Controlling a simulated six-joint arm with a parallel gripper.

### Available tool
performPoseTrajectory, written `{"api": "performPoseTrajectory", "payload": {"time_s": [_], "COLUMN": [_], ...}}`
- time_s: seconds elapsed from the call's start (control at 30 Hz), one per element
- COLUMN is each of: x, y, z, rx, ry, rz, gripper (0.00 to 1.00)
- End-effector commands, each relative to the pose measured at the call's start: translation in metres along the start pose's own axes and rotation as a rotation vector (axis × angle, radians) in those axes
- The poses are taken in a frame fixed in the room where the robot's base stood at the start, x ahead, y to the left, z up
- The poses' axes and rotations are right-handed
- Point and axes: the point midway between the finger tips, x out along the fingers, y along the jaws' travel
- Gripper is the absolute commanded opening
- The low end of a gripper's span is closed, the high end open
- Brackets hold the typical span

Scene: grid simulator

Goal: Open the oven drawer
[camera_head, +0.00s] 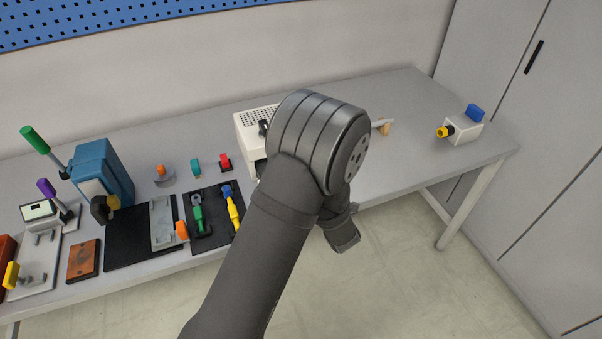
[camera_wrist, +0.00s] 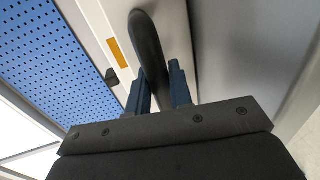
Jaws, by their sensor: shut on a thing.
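The oven (camera_head: 247,128) is a white box with a grille on top, standing on the bench; my arm hides most of its front in the head view. In the wrist view, a dark curved handle (camera_wrist: 147,45) stands out from a pale front panel (camera_wrist: 172,22) with an orange strip. My gripper (camera_wrist: 160,88) has its two dark blue fingers on either side of the handle and is shut on it. The gripper is hidden behind my arm in the head view. I cannot tell how far the drawer is open.
Left of the oven are black mats with tools (camera_head: 208,228), a blue machine (camera_head: 101,172) and small coloured-handled pieces (camera_head: 196,168). A white box with yellow and blue knobs (camera_head: 463,130) stands at the right. The bench (camera_head: 420,100) is clear at the back right.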

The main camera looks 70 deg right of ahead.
Motion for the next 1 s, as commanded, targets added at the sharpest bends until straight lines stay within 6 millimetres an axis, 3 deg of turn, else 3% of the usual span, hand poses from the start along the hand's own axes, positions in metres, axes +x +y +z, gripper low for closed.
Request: {"api": "performPoseTrajectory", "payload": {"time_s": [0.1,0.2,0.53,0.57,0.67,1.0], "x": [-0.024,-0.034,-0.036,-0.036,-0.036,-0.039], "y": [-0.005,-0.007,-0.008,-0.008,-0.008,-0.007], "z": [0.001,0.001,0.0,0.0,0.0,0.0], "rx": [0.002,0.002,0.001,0.001,0.001,0.001], "ry": [-0.004,-0.003,-0.001,-0.001,-0.001,-0.001], "rz": [-0.001,-0.001,0.0,0.0,0.0,0.0], "gripper": [0.0,0.0,0.0,0.22,0.39,0.39]}}
